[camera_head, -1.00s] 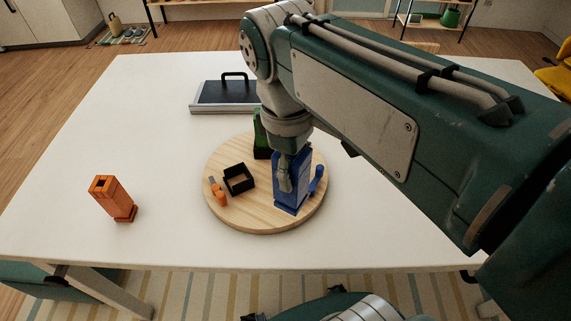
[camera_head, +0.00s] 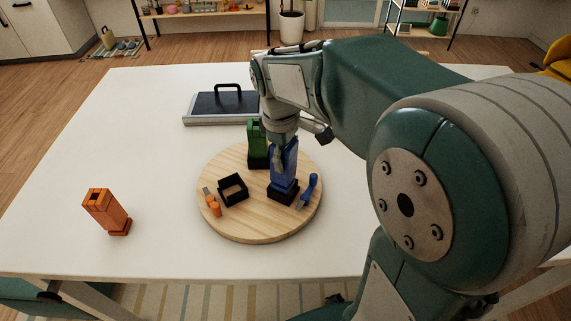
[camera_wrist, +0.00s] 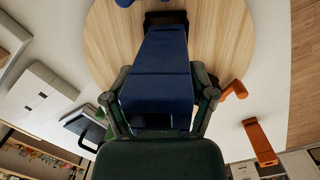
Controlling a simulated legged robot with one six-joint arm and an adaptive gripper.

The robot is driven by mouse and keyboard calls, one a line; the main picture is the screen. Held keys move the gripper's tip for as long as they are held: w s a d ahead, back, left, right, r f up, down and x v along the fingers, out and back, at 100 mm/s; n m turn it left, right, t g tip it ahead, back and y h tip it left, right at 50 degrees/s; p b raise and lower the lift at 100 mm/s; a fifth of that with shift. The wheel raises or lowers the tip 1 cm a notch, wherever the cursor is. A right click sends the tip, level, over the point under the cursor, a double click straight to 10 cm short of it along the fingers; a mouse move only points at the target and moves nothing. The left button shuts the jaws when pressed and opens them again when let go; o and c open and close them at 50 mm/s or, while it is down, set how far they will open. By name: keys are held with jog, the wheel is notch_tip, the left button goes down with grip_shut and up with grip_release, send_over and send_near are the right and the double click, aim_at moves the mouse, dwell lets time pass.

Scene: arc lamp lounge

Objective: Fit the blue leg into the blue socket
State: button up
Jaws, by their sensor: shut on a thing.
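The blue leg (camera_head: 287,158) is upright between the fingers of my gripper (camera_head: 283,146), which is shut on it. The leg's lower end is at the black socket (camera_head: 282,196) on the round wooden board (camera_head: 250,225). How deep it sits in the socket I cannot tell. In the wrist view the blue leg (camera_wrist: 160,65) fills the space between the fingers (camera_wrist: 163,98), and the black socket (camera_wrist: 166,18) shows at its far end. A blue lever-like piece (camera_head: 309,190) is at the socket's right.
A green leg (camera_head: 256,143) stands in a dark socket behind. An empty black socket (camera_head: 233,201) and small orange piece (camera_head: 213,206) lie left on the board. An orange leg (camera_head: 106,211) stands on the white table (camera_head: 150,160). A dark case (camera_head: 212,104) lies behind.

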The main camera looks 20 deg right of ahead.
aim_at(285, 169)
jog(key=f, duration=0.2)
jog(key=shift+s+f+g, duration=0.3)
jog(key=shift+s+f, duration=0.05)
jog(key=shift+s, duration=0.05)
jog(key=shift+f, duration=0.2)
jog(key=shift+c, duration=0.2)
jog(key=shift+a, duration=0.3)
jog(key=o, duration=1.2)
jog(key=shift+o, duration=0.2)
jog(key=shift+w+d, duration=0.1)
jog(key=shift+d, duration=0.1)
